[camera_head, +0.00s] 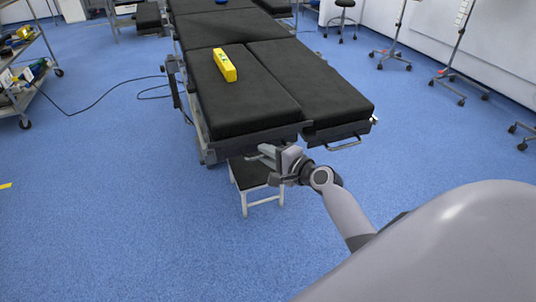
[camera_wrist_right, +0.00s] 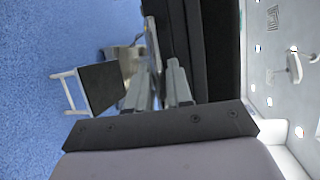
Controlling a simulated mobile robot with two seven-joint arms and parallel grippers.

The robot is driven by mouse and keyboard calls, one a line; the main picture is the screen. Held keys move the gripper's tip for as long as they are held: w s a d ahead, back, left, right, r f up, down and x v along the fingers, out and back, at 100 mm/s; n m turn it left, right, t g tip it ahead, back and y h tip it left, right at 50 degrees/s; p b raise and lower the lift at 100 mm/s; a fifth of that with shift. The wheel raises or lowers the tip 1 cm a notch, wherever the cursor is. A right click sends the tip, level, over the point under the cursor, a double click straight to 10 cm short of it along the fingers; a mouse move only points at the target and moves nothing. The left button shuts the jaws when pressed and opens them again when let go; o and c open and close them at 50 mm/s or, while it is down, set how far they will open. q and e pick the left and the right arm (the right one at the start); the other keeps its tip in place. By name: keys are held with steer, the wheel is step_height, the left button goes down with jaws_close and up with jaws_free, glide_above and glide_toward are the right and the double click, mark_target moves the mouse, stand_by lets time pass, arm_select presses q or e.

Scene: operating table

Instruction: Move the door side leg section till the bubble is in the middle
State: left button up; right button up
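The operating table has two black leg sections at its near end. The left one (camera_head: 235,108) carries a yellow level (camera_head: 224,64) lying lengthwise on its pad. Its bubble is too small to read. The right leg section (camera_head: 315,90) lies beside it, with a metal handle (camera_head: 343,143) at its end. I cannot tell which section is on the door side. My right gripper (camera_head: 268,153) is at the near end of the left section, where its end rail is partly hidden. In the wrist view its fingers (camera_wrist_right: 160,92) overlap metal parts, so their grip is unclear. My left gripper is out of view.
A small step stool (camera_head: 262,201) stands on the floor under the left section's end. A cart (camera_head: 22,75) is at the far left, with a cable on the floor. Wheeled stands (camera_head: 447,72) are at the right. The blue floor is open in front.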

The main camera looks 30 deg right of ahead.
jaws_close()
steer(key=shift+f+b, duration=0.55)
steer(key=shift+b, duration=0.05)
steer(key=shift+f, duration=0.15)
steer(key=o, duration=0.5)
jaws_free()
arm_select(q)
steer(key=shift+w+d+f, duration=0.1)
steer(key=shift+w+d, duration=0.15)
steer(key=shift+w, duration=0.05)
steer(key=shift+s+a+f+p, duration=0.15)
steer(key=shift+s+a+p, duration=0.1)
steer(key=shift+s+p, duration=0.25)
arm_select(e)
steer(key=v, duration=0.7)
